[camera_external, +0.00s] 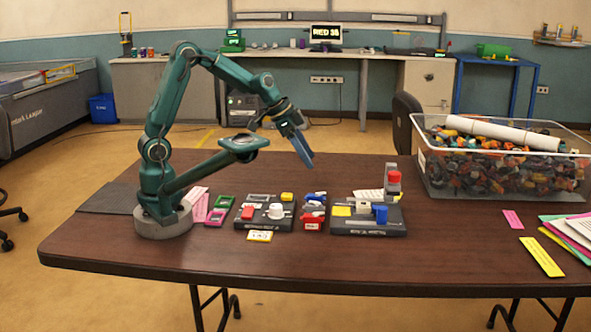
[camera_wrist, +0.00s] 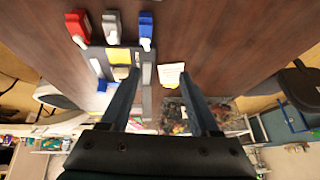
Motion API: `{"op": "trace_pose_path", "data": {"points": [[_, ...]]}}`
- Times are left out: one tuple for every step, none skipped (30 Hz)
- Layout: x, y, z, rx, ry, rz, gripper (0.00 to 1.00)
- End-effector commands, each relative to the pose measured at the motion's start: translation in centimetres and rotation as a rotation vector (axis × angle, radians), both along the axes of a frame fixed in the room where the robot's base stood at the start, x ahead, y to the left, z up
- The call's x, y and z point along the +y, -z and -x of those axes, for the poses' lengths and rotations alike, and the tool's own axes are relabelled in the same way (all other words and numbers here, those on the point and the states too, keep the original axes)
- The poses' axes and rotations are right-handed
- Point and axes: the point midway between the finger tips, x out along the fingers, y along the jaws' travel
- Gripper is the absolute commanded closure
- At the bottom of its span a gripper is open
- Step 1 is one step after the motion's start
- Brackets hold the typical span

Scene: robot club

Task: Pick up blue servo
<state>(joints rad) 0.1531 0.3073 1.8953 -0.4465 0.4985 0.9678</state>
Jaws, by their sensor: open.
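The left tray (camera_external: 270,226) holds small parts. A clear bin (camera_external: 430,180) stands at right. The table's front is mostly clear.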

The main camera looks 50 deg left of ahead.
Motion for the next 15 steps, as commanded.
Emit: {"op": "trace_pose_path", "data": {"points": [[-0.5,1.7,-0.2,0.034,0.011,-0.003,0.38],[-0.7,2.5,-0.2,0.053,0.013,-0.003,0.38],[-1.0,3.4,-0.2,0.075,0.014,-0.003,0.38],[-1.1,4.1,-0.1,0.091,0.016,-0.003,0.38],[-1.2,4.7,0.0,0.106,0.019,-0.005,0.38],[-1.4,5.3,0.2,0.123,0.022,-0.008,0.38],[-1.4,5.8,0.4,0.134,0.025,-0.010,0.38],[-1.5,6.1,0.5,0.143,0.027,-0.012,0.38],[-1.6,6.4,0.6,0.151,0.030,-0.013,0.38],[-1.6,6.7,0.7,0.155,0.030,-0.015,0.38],[-1.7,6.9,0.7,0.158,0.031,-0.015,0.38],[-1.8,7.2,0.6,0.158,0.033,-0.015,0.38],[-1.9,7.4,0.5,0.156,0.033,-0.015,0.38],[-2.0,7.8,0.4,0.158,0.031,-0.014,0.38],[-2.1,8.2,0.3,0.158,0.031,-0.014,0.38]]}}
